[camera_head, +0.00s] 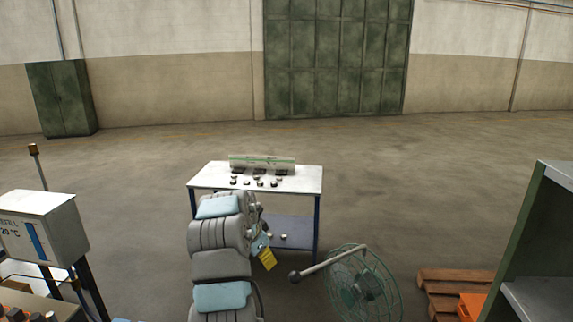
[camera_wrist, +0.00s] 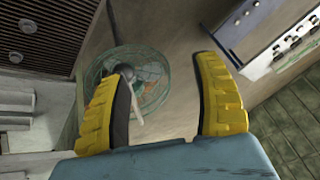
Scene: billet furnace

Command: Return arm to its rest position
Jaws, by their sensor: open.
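My gripper shows in the wrist view (camera_wrist: 165,105) with its two yellow-padded fingers wide apart and nothing between them. The white-topped table (camera_head: 305,180) has blue legs and a lower shelf. Several small dark and light items (camera_head: 255,183) lie on its top in front of a pale panel with a green stripe (camera_head: 262,163). My arm hides the table's left front.
A green wire fan (camera_head: 365,290) stands right of the table; it also shows in the wrist view (camera_wrist: 155,85). A wooden pallet (camera_head: 440,285) and green shelving (camera_head: 530,230) are at the right. A white control box (camera_head: 40,222) is at the left. The floor behind the table is clear.

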